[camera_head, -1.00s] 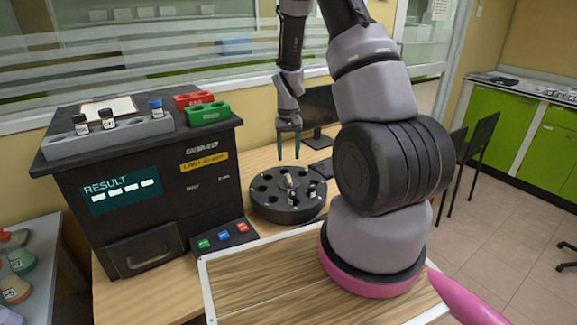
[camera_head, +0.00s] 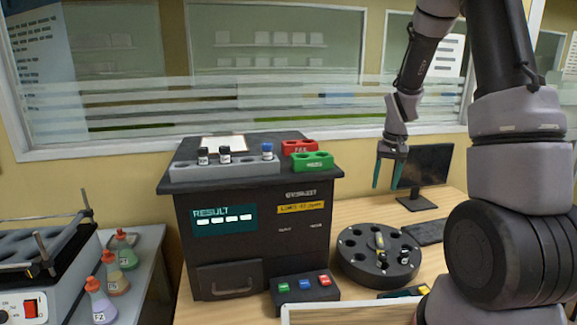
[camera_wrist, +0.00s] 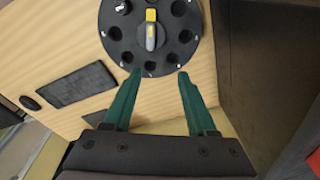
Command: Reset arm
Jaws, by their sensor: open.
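My gripper (camera_head: 389,172) has two green fingers and hangs open and empty above and behind the round black carousel (camera_head: 352,272) on the wooden table. In the wrist view my gripper (camera_wrist: 160,74) shows its fingers spread apart, with the carousel (camera_wrist: 118,48) beyond the tips. The carousel has a ring of holes and a yellow-and-grey handle (camera_wrist: 151,30) at its centre. In the head view, dark-capped vials (camera_head: 404,256) sit in it at the right side. Nothing is between the fingers.
A black analyser (camera_head: 255,215) with a RESULT screen stands left of the carousel. On top are a grey vial rack (camera_head: 222,172), a red block (camera_head: 299,147) and a green block (camera_head: 313,161). A monitor (camera_head: 428,165) and keyboard (camera_head: 428,231) are at right. Flasks (camera_head: 100,298) stand at left.

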